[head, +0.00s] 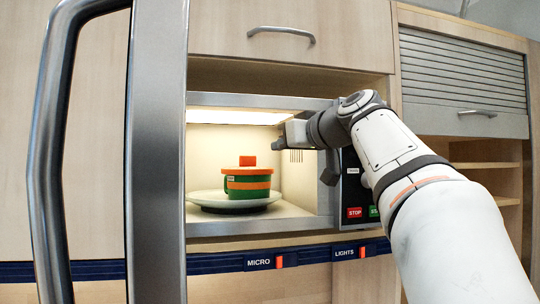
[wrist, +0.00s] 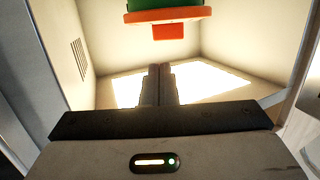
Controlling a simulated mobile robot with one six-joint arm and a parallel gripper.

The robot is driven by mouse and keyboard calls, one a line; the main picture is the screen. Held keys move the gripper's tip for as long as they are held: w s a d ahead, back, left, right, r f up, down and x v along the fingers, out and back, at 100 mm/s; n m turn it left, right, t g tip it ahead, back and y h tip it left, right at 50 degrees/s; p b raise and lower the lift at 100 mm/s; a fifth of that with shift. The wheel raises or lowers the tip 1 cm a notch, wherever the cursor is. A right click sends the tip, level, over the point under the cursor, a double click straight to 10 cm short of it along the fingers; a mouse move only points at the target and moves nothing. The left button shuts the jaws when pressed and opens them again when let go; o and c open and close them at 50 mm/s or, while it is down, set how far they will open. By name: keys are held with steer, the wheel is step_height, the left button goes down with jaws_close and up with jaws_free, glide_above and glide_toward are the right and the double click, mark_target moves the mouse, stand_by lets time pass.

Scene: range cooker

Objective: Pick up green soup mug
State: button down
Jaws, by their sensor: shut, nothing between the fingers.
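The green soup mug (head: 236,187) has an orange band and an orange lid with a knob. It stands upright on a white plate (head: 202,196) inside the open, lit microwave. My gripper (head: 278,144) is at the microwave's opening, up and to the right of the mug and apart from it. In the wrist view my gripper's fingers (wrist: 158,75) are together and empty. The mug (wrist: 165,5) shows upside down at the top edge of the wrist view, partly cut off, with its orange lid and knob below the green part.
The microwave's right side wall (head: 297,177) and control panel (head: 354,185) are close to my gripper. The open door with a large metal handle (head: 48,160) stands at the left. A cabinet drawer (head: 285,30) is above. Free room lies inside around the mug.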

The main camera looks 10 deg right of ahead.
steer(key=f+b+v, duration=0.1)
steer(key=v, duration=0.5)
steer(key=n+g+y+p, duration=0.1)
steer(key=n+y+p, duration=0.1)
steer(key=p, duration=0.4)
glide_toward(248, 163)
steer(key=w+a+r, duration=0.1)
steer(key=w, duration=0.1)
steer(key=w+a+r, duration=0.1)
steer(key=w, duration=0.1)
steer(key=w+a+r, duration=0.1)
steer(key=w, duration=0.1)
steer(key=shift+w+a+r, duration=0.15)
steer(key=shift+a, duration=0.25)
steer(key=shift+w+f+b, duration=0.2)
steer(key=shift+f+b, duration=0.25)
steer(key=shift+f, duration=0.45)
steer(key=shift+s+f+b, duration=0.1)
steer(key=shift+s+b, duration=0.15)
steer(key=shift+b, duration=0.1)
steer(key=shift+f, duration=0.15)
